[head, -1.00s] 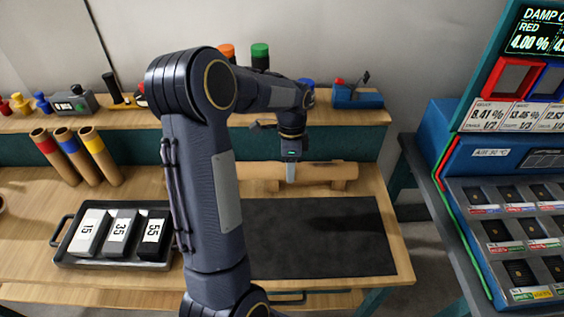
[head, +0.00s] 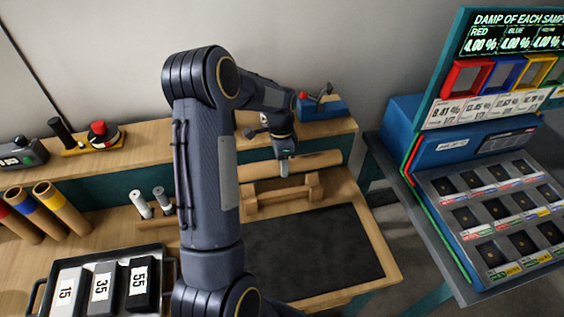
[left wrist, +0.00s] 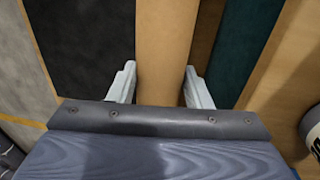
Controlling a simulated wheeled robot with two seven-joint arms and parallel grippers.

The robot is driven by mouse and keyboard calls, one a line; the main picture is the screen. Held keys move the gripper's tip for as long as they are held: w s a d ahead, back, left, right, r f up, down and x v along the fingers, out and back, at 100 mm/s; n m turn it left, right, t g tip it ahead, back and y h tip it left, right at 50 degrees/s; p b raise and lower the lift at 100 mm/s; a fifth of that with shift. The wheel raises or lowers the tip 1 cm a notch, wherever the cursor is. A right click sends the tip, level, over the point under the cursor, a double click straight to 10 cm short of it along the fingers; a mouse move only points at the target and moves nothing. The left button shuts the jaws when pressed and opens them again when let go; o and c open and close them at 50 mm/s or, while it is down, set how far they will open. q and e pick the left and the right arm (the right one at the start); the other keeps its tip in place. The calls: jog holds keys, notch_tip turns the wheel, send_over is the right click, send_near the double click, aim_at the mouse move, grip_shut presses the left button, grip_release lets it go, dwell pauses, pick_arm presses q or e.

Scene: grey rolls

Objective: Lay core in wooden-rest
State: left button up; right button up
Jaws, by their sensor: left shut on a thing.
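The core is a plain brown cardboard tube (head: 312,161), lying roughly level across the back of the bench in the head view. My left gripper (head: 284,170) points down onto it and is shut on it. In the left wrist view the core (left wrist: 166,40) runs between the two pale fingers (left wrist: 160,88). The wooden-rest (head: 282,196) is a low wooden cradle with an upright at each end. In the head view it shows just in front of and below the core, with a visible gap between them. My right gripper is not in view.
A dark mat (head: 300,250) lies clear in front of the rest. A tray (head: 152,252) with numbered blocks and colour-banded tubes (head: 62,208) are at left. Two pale-topped pegs (head: 152,203) stand nearby. A blue sample station (head: 460,150) is at right. A back shelf (head: 140,148) holds tools.

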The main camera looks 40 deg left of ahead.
pick_arm(q)
jog(key=shift+f+b, duration=3)
jog(key=shift+f, duration=1.1)
jog(key=o, duration=1.1)
jog(key=r, duration=0.4)
jog(key=r+b, duration=0.1)
jog(key=r, duration=0.2)
jog(key=shift+w+a+r, duration=0.1)
jog(key=shift+w+a, duration=0.2)
jog(key=shift+a, duration=0.05)
jog(key=shift+r, duration=0.3)
